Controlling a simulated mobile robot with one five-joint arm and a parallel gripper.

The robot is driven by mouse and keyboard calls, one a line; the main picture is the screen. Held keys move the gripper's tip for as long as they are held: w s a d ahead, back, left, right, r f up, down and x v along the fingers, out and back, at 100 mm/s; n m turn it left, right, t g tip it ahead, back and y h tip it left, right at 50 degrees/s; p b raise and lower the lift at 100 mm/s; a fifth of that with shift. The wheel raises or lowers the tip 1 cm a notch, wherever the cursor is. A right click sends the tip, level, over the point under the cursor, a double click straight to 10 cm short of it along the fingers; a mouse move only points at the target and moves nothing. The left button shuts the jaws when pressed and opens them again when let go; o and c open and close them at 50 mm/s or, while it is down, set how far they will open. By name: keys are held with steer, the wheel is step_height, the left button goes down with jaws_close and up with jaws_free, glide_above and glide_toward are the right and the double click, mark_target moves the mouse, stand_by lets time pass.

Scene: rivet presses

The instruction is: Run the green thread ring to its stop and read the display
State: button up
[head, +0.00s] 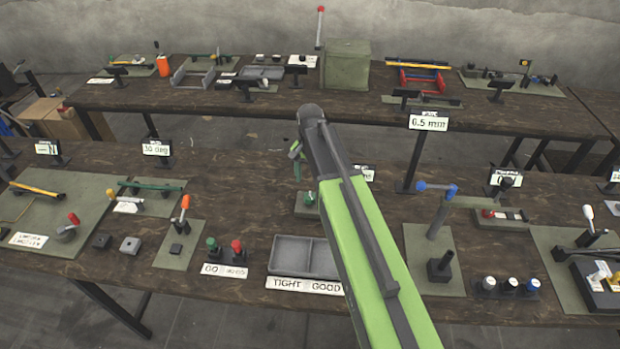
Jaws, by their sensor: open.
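My gripper (297,158) is near the middle of the picture, at the far end of my green arm, above the back part of the near bench. It is open, and I see nothing between its jaws. Below it a small green piece (309,197) sits on a green pad (306,212); it may be the thread ring, but it is too small to be sure. My arm hides part of that pad's right side. A white display card (368,174) shows partly behind my arm; its text cannot be read.
A grey two-part tray (290,252) labelled TIGHT and GOOD stands in front. Left of it are a green-topped and a red-topped piece (237,248) by a GO card. A blue-ended arm fixture (437,190) stands to the right. Bare bench (250,205) lies left of the pad.

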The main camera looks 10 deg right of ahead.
step_height(320, 180, up, 9)
steer(key=p, duration=0.7)
steer(key=shift+r+p, duration=0.2)
steer(key=shift+p, duration=0.1)
steer(key=shift+f, duration=0.1)
steer(key=shift+s, duration=0.1)
